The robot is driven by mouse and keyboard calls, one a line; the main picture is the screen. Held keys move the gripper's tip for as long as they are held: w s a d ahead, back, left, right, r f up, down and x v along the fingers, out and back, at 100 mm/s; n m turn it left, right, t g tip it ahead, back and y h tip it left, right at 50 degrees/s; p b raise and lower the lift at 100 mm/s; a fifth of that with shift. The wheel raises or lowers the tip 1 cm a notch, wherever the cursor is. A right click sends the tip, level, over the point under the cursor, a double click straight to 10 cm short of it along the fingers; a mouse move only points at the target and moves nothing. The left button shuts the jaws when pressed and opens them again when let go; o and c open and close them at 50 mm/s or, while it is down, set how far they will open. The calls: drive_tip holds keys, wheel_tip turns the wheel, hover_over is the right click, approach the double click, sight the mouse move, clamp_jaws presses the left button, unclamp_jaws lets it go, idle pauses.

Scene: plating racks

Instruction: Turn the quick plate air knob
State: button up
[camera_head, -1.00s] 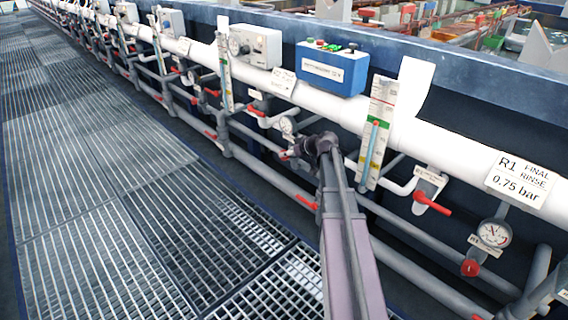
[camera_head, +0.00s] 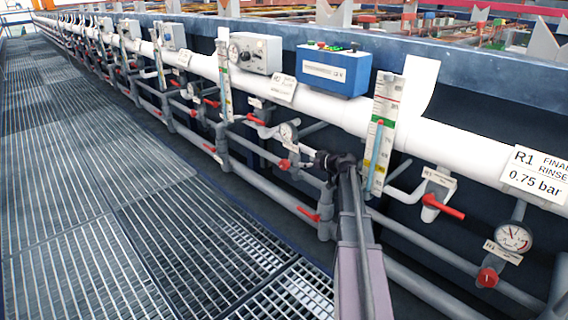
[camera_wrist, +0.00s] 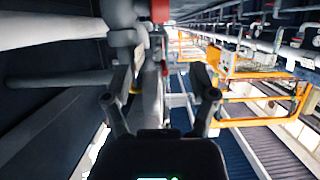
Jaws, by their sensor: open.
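Several round red knobs sit under pressure gauges along the pipework, and I cannot read which one is labelled quick plate air. One red knob (camera_head: 284,164) is under a small gauge (camera_head: 288,132), just left of my gripper (camera_head: 321,161) in the head view. Another red knob (camera_head: 487,277) is under the gauge (camera_head: 514,238) at the lower right. In the wrist view my gripper (camera_wrist: 160,97) is open, with its two fingers apart and nothing held. A red part (camera_wrist: 160,10) on grey pipework shows beyond the fingers at the top edge, partly cut off.
A white pipe (camera_head: 460,147) runs along the dark tank wall. A blue control box (camera_head: 334,72) stands above it. Red lever valves (camera_head: 443,207) and grey pipes stick out around my arm. The grating walkway (camera_head: 110,230) at left is clear. An orange frame (camera_wrist: 262,72) shows in the wrist view.

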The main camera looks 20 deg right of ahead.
sight(286, 161)
drive_tip(key=shift+w+f, duration=0.1)
drive_tip(key=shift+w, duration=0.05)
drive_tip(key=b+x, duration=0.4)
drive_tip(key=x, duration=0.7)
drive_tip(key=shift+w+f+b, duration=0.2)
drive_tip(key=shift+b, duration=0.15)
drive_tip(key=shift+b+x, duration=0.3)
drive_tip(key=shift+x, duration=0.75)
drive_tip(key=shift+a+r, duration=0.1)
clamp_jaws()
